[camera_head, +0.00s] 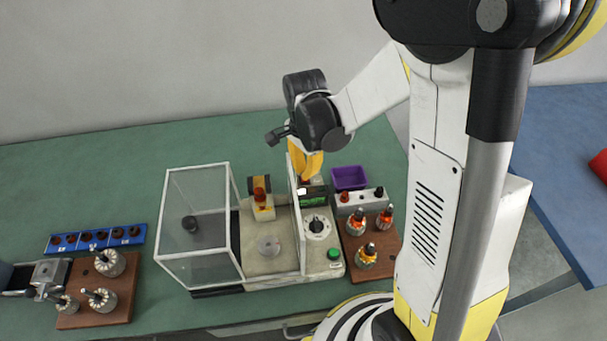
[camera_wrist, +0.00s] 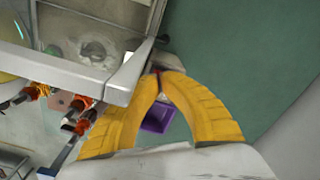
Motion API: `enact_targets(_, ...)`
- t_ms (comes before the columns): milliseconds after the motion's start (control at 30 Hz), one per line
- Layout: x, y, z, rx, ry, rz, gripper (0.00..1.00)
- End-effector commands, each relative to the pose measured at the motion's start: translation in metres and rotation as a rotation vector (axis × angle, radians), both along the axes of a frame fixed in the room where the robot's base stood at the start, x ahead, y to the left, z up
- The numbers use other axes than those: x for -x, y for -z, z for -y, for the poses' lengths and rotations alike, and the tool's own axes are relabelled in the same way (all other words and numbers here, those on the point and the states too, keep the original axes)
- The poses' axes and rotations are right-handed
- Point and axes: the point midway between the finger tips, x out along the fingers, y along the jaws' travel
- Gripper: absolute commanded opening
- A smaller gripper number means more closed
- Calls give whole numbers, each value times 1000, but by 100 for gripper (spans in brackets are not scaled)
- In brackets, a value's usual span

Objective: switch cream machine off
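The cream machine (camera_head: 268,262) stands on the green bench with a clear guard box (camera_head: 196,215) at its left. On its right side are a small display (camera_head: 314,196), a black dial (camera_head: 317,226) and a green button (camera_head: 334,254). My gripper (camera_head: 304,180) points down at the back of the machine, beside its upright panel. In the wrist view its yellow fingertips (camera_wrist: 161,76) come together at the machine's pale edge (camera_wrist: 140,75). A small red spot shows at the tips; whether they touch it I cannot tell.
A purple bin (camera_head: 349,178) and a grey box with knobs (camera_head: 360,200) stand right of the machine. A wooden board (camera_head: 352,263) with several wound armatures is in front of them. Another board (camera_head: 75,318) and a blue rack (camera_head: 95,240) are at left. The back bench is clear.

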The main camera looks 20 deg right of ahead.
Motion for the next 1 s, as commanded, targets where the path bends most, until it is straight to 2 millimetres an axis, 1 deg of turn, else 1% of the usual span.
enact_targets(1000,0,17,0,0,0,0,0)
